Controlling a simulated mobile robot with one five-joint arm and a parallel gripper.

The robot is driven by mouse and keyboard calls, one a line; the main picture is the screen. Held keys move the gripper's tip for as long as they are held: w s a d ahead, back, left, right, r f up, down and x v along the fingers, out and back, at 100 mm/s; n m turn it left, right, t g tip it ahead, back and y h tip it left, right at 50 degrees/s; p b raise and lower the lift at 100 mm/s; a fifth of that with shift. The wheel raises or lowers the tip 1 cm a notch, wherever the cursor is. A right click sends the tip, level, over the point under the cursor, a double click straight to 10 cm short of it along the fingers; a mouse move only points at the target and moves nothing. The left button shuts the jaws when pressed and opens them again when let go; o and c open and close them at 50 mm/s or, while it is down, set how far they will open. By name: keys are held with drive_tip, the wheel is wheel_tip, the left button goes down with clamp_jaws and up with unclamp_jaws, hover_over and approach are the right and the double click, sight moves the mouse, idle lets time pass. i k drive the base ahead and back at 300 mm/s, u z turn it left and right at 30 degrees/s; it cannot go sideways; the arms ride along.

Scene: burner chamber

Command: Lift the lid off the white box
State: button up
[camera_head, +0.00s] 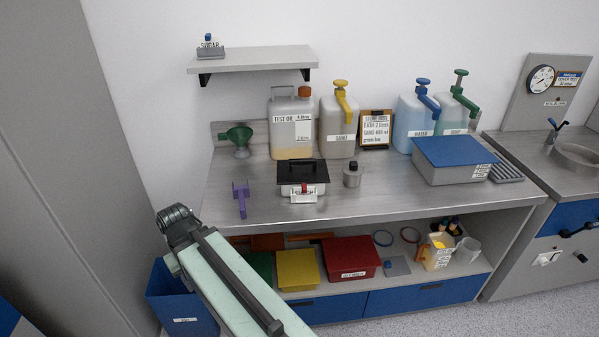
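The white box (302,194) stands on the steel bench, left of its middle. Its black lid (288,177) is on top, with a raised black handle (303,168). A red and white latch (304,192) shows on the front side. From this view I cannot tell whether the latch is fastened. A pale green arm link of mine rises from the bottom edge to a dark joint at the left, in front of the bench and apart from the box. My gripper itself does not show.
A metal flask (352,175) stands close right of the box, and a purple tool (240,198) lies to its left. The test oil can (292,124) and sand jug (340,122) stand behind. The blue-topped grey box (455,160) is at right. Bench in front is clear.

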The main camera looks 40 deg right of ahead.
sight(298, 170)
drive_tip(key=i, duration=1)
